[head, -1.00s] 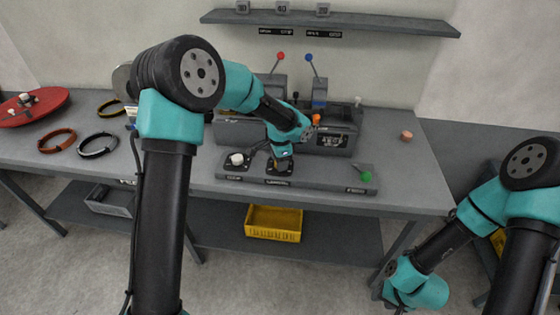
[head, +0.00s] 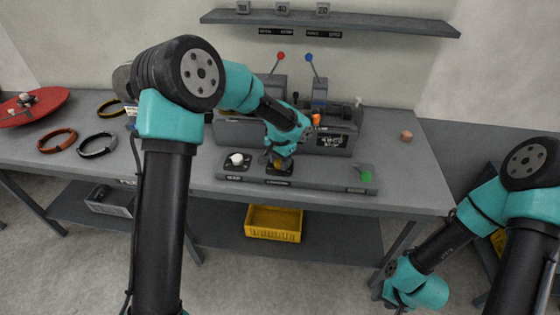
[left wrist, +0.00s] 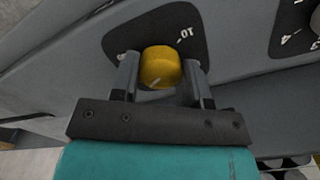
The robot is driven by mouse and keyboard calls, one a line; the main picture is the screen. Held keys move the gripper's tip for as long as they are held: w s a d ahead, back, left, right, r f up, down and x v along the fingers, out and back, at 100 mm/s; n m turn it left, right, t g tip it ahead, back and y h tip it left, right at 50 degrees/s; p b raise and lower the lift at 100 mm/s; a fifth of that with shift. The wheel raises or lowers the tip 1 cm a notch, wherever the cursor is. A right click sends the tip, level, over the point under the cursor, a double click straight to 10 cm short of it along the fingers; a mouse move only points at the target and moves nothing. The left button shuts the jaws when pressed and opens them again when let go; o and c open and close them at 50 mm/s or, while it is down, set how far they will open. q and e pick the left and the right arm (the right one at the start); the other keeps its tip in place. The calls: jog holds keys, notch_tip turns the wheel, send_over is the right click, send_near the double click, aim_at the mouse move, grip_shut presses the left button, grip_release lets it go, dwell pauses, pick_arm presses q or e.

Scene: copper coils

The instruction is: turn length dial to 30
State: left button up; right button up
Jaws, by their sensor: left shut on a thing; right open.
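The yellow dial (left wrist: 161,68) sits on a dark plate with white markings, in the left wrist view. A white "10" shows on the plate to its upper right, and a pale line marks the knob's near edge. My left gripper (left wrist: 162,84) is shut on the dial, one finger at each side. In the head view the yellow dial (head: 280,167) is partly hidden under my left wrist, in the middle of the front control strip (head: 312,184). The strip's labels are too small to read. My right arm is at the lower right; its fingers are not visible.
A white knob (head: 236,160) is left of the dial, and a green knob (head: 366,175) is at the strip's right end. Red (head: 280,56) and blue (head: 308,57) levers stand behind. A yellow bin (head: 273,222) is on the lower shelf.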

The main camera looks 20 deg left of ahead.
pick_arm(q)
jog(key=o, duration=0.9)
notch_tip(320, 180, up, 18)
jog(key=shift+f, duration=0.25)
jog(key=shift+f, duration=0.1)
dwell(0.3)
